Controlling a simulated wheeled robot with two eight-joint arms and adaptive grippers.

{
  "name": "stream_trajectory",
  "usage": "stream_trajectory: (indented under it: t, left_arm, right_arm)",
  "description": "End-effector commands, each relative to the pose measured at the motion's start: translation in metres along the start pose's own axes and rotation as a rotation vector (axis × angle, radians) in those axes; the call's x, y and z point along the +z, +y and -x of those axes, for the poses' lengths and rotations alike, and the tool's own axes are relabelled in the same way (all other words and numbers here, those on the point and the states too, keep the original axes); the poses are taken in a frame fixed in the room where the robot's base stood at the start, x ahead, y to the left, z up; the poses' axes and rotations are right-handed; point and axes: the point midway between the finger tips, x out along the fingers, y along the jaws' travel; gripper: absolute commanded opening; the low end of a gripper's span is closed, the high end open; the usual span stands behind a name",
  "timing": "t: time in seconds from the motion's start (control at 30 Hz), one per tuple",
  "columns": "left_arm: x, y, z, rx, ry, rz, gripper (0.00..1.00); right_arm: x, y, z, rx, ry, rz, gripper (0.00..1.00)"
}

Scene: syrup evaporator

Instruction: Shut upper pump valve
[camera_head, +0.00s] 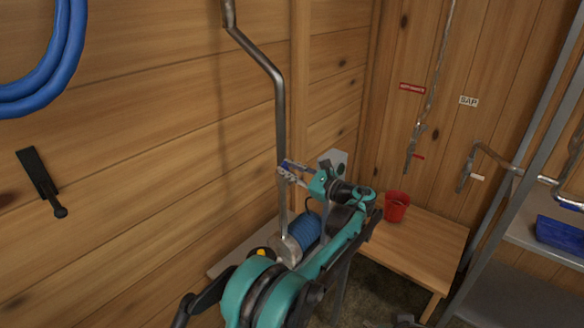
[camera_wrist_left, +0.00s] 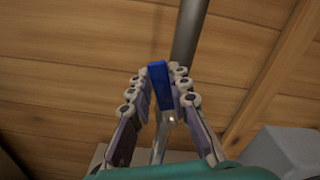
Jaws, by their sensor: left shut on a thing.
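The upper pump valve's blue handle (camera_wrist_left: 160,85) stands between the fingers of my left gripper (camera_wrist_left: 157,92) in the left wrist view, in front of the grey metal pipe (camera_wrist_left: 189,40). In the head view my left gripper (camera_head: 287,173) is closed around this handle beside the vertical pipe (camera_head: 281,115). The fingers hide most of the handle and the valve body there. Below, the blue pump (camera_head: 306,234) with its round grey head sits at the pipe's lower end, partly behind my left arm. My right gripper does not show.
A metal rack (camera_head: 500,165) with a blue tray (camera_head: 560,235) is at the far right.

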Motion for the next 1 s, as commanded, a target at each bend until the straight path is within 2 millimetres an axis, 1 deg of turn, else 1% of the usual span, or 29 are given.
stream_trajectory:
  t: [0.2, 0.47, 0.7, 1.0]
  left_arm:
    - [-0.001, 0.012, 0.000, 0.000, 0.000, 0.153, 0.00]
    - [-0.003, 0.021, 0.000, 0.000, 0.000, 0.275, 0.00]
    - [-0.004, 0.024, 0.000, 0.000, 0.000, 0.317, 0.00]
    - [-0.004, 0.024, 0.000, 0.001, -0.001, 0.320, 0.00]
  right_arm:
    - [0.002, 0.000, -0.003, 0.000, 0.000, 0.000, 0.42]
    - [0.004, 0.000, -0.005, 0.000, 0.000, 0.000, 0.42]
    - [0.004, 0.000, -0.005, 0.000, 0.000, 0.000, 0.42]
    - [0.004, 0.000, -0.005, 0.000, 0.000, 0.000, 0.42]
